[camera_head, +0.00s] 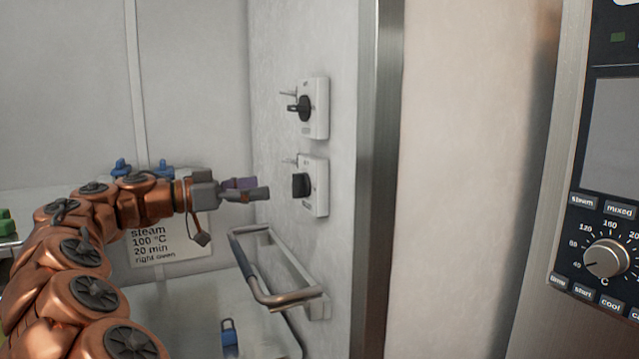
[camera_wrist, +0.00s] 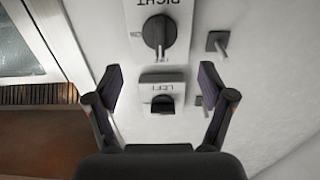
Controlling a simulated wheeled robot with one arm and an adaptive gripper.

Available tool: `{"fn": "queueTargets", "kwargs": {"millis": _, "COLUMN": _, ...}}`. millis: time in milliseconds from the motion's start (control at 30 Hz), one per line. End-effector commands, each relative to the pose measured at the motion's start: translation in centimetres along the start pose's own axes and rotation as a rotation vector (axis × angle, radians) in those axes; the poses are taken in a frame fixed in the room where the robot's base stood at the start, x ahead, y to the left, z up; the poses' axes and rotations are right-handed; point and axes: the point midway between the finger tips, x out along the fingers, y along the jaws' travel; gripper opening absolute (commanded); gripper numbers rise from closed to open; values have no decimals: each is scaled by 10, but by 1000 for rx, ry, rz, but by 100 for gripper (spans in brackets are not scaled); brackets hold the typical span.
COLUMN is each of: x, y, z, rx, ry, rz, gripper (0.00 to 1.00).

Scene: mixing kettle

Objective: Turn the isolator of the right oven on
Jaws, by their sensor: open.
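Two white isolator boxes with black knobs sit one above the other on the side wall. The upper knob (camera_head: 303,107) sticks out sideways. My gripper (camera_head: 262,189) is open and empty, apart from the lower knob and roughly level with it. In the wrist view its fingers (camera_wrist: 160,85) are spread wide, with the upper isolator (camera_wrist: 160,85) seen between them.
Small metal pegs (camera_wrist: 218,42) stick out beside the isolators. A metal rail handle (camera_head: 285,298) juts from the wall below. A note (camera_head: 165,240) reads steam, 100 °C, 20 min, right oven. An oven panel (camera_head: 600,215) with a dial stands at far right.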

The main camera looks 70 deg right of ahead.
Motion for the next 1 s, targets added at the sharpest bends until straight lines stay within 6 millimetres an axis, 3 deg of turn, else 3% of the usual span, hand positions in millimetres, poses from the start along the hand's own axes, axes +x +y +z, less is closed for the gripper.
{"fn": "queueTargets", "kwargs": {"millis": 733, "x": 68, "y": 1, "z": -2, "rx": -2, "ry": -3, "rz": 0, "gripper": 81}}
{"fn": "queueTargets", "kwargs": {"millis": 1000, "x": 68, "y": 0, "z": 2, "rx": -1, "ry": -3, "rz": -1, "gripper": 81}}
